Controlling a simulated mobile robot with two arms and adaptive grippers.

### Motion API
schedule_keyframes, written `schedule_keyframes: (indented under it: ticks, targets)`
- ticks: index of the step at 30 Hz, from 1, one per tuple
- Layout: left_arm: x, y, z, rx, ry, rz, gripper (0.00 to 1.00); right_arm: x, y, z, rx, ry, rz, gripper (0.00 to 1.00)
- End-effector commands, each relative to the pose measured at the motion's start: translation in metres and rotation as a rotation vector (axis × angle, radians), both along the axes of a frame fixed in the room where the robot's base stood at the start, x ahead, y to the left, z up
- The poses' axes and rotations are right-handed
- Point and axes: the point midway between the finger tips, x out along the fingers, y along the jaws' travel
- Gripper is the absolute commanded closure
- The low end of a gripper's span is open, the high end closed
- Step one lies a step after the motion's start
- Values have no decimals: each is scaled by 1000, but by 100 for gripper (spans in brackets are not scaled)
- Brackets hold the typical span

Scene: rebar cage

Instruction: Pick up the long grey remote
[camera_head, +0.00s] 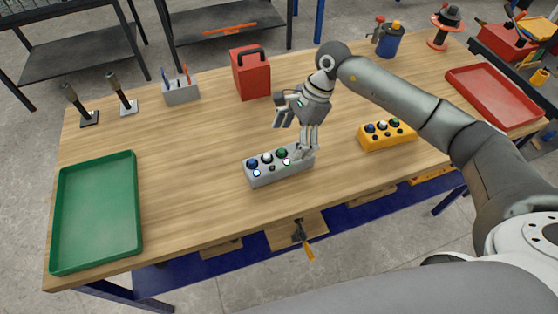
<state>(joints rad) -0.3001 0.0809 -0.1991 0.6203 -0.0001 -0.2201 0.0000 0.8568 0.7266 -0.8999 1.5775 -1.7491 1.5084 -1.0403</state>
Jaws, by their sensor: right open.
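The long grey remote (278,165) lies on the wooden table, near the middle of its front part. It has a row of round blue, white and green buttons on top and small lit buttons on its side. My right gripper (296,136) is open above the remote's right end. One finger reaches down at that end and overlaps it in the picture; I cannot tell if it touches. The other finger hangs farther back and left, over the table. My left gripper is not in view.
A yellow remote (387,134) lies to the right. A green tray (138,205) is at the left, a red tray (493,96) at the right. A red box (250,75) and a grey pen holder (181,92) stand behind. The wood between the green tray and grey remote is clear.

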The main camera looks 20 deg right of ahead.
Motion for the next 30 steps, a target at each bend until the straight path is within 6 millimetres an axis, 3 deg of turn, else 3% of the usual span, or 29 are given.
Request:
schedule_keyframes:
  ticks: [21,30]
  targets:
    - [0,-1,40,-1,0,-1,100,-2,33,-69,5,1,-2,11]
    - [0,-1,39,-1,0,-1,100,-2,33,-74,4,-1,-2,12]
